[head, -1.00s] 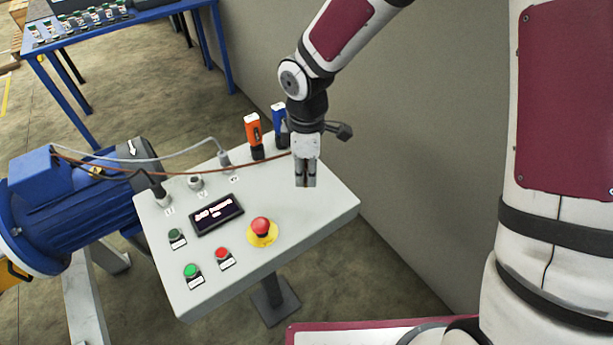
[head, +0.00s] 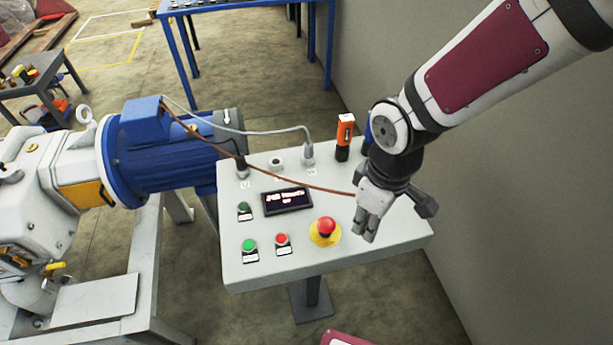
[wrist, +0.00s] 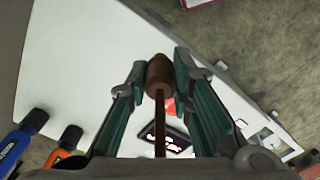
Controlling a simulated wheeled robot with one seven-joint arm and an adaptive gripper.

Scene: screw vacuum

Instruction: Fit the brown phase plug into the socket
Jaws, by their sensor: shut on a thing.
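The brown phase plug (wrist: 160,76) is held between the fingers of my gripper (wrist: 160,68) in the wrist view, with its brown cable (wrist: 160,125) running back from it. In the head view my gripper (head: 366,236) is over the right part of the grey control panel (head: 245,272), right of the emergency stop, and hides the plug. The empty round socket (head: 276,163) is in the panel's back row, between a black plug (head: 241,168) and a grey plug (head: 308,155). My gripper is apart from this socket, to its right and nearer the front.
The brown cable (head: 310,187) crosses above the panel from the blue motor (head: 165,150). A red emergency stop (head: 326,227) stands just left of my gripper. An orange tool (head: 344,135) and a partly hidden blue one stand at the back right. A wall is at the right.

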